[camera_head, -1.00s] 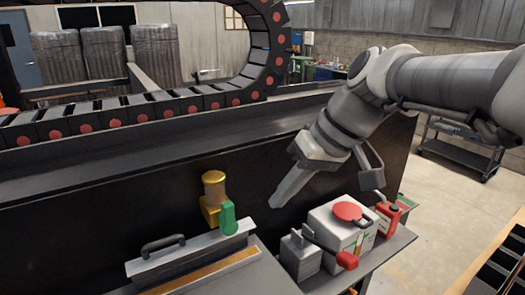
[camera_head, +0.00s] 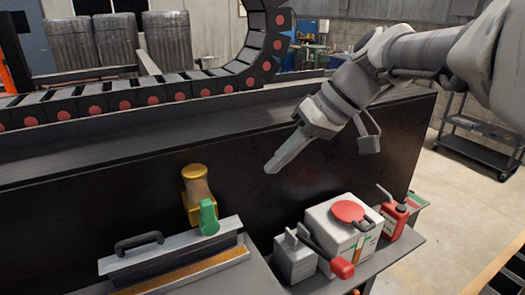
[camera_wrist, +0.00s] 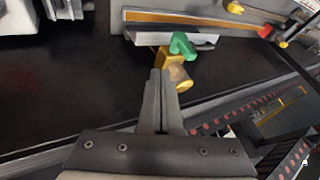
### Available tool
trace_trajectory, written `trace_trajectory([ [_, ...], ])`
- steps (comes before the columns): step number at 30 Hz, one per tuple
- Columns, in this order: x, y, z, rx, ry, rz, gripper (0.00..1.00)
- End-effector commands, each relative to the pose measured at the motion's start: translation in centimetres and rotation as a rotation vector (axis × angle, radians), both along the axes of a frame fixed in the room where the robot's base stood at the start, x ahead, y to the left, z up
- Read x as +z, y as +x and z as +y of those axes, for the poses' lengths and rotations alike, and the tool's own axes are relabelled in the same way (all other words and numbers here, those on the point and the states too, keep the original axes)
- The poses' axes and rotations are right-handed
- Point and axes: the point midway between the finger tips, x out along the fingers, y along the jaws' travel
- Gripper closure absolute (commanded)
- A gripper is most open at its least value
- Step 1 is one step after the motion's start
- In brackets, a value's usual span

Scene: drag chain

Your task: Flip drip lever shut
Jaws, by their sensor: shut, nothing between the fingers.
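The green drip lever (camera_head: 208,217) sits on the front of a brass-coloured oiler body (camera_head: 194,185) against the dark panel. In the wrist view the green lever (camera_wrist: 183,45) and the brass body (camera_wrist: 176,72) lie just beyond my fingertips. My gripper (camera_head: 270,168) is shut and empty, up and to the right of the lever in the head view. It also shows in the wrist view (camera_wrist: 160,72), its fingers together and pointing toward the brass body.
A long grey box with a black handle (camera_head: 139,241) lies left of and below the lever. A white box with a red lid (camera_head: 349,210), a grey can (camera_head: 295,258) and a red oil can (camera_head: 393,220) stand on the shelf at right. A drag chain (camera_head: 125,104) runs behind the panel.

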Motion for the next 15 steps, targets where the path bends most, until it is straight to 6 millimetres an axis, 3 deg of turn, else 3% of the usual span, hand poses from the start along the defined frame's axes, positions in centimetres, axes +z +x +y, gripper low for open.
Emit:
trace_trajectory([
  [8, -0.6, 0.0, 0.4, 0.0, 0.0, 0.002, 1.0],
  [15, -4.0, 0.2, 3.0, 0.003, -0.001, 0.005, 1.0],
])
